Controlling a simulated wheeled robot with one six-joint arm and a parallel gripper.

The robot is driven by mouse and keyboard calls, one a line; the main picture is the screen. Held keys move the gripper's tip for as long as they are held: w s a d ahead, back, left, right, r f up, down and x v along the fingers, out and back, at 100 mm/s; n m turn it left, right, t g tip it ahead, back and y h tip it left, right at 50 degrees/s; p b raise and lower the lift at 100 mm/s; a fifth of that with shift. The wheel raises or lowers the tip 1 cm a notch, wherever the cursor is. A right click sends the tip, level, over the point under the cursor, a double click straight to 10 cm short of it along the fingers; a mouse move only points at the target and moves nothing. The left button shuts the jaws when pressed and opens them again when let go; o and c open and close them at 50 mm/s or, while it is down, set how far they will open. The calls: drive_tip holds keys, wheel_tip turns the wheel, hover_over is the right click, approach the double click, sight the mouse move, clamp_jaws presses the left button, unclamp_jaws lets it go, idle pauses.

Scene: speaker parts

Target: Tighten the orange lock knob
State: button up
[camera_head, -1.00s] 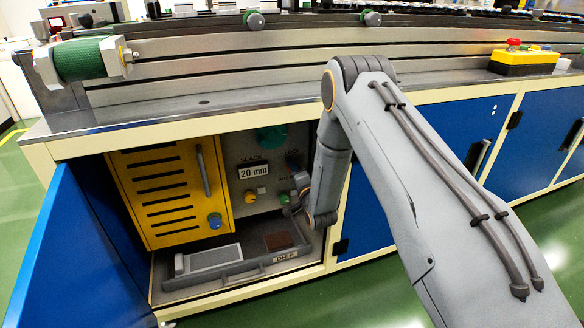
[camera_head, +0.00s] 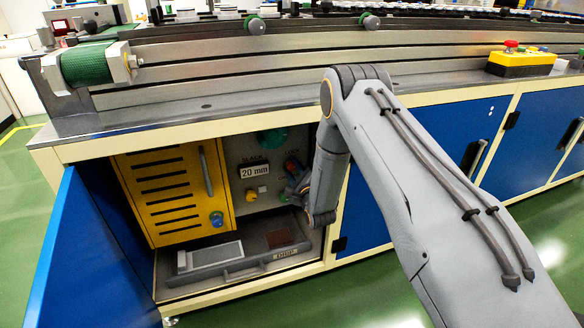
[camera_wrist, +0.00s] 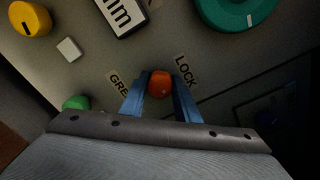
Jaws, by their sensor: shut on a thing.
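The orange lock knob (camera_wrist: 160,88) sits between the two blue fingertips of my gripper (camera_wrist: 160,79) in the wrist view, beside the LOCK label (camera_wrist: 186,73). The fingers are shut on it from both sides. In the head view my arm reaches into the open cabinet, and the knob (camera_head: 290,167) shows only as a small patch of orange near my gripper. My wrist hides part of the panel there. The knob's turn angle cannot be told.
A green button (camera_wrist: 76,103), a yellow knob (camera_wrist: 31,19) and a teal dial (camera_wrist: 236,8) are close by on the panel. A display reads 20 mm (camera_head: 254,172). A yellow vented door (camera_head: 165,170) stands left, a grey tray (camera_head: 215,268) below. The blue cabinet door (camera_head: 95,265) is open.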

drive_tip(key=shift+s+f+m, duration=0.1)
drive_tip(key=shift+f+m, duration=0.05)
drive_tip(key=shift+m, duration=1.15)
drive_tip(key=o, duration=1.1)
drive_tip(key=shift+c, duration=0.2)
drive_tip(key=p+v, duration=0.1)
drive_tip(key=v, duration=0.6)
drive_tip(key=shift+s+p, duration=0.35)
drive_tip(key=shift+s, duration=0.05)
drive_tip(key=shift+d, duration=0.1)
